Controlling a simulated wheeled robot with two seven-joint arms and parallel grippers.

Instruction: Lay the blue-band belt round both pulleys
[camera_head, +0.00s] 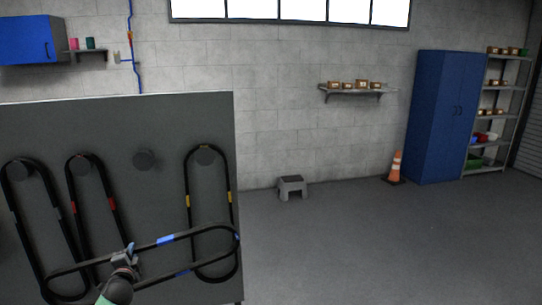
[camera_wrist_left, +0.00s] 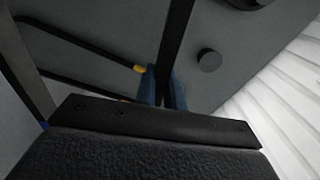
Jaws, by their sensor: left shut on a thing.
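The blue-band belt (camera_head: 165,240) is a long black loop with blue bands, held in front of a grey board. It lies almost level, slightly raised at its right end. My left gripper (camera_head: 124,256) is shut on it toward the loop's left part. In the left wrist view, the blue fingertips (camera_wrist_left: 165,88) close on a dark belt strand (camera_wrist_left: 176,40) running up between them. I can make out no pulleys for certain in either view. My right gripper is not in view.
The grey board (camera_head: 120,115) carries round pegs. A yellow-band belt (camera_head: 188,200), a red-band belt (camera_head: 112,203) and a pale-band belt (camera_head: 57,213) hang there. One peg (camera_head: 143,160) is bare. Open floor (camera_head: 370,240) lies right, with a step stool (camera_head: 292,187) and cone (camera_head: 396,166) near the wall.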

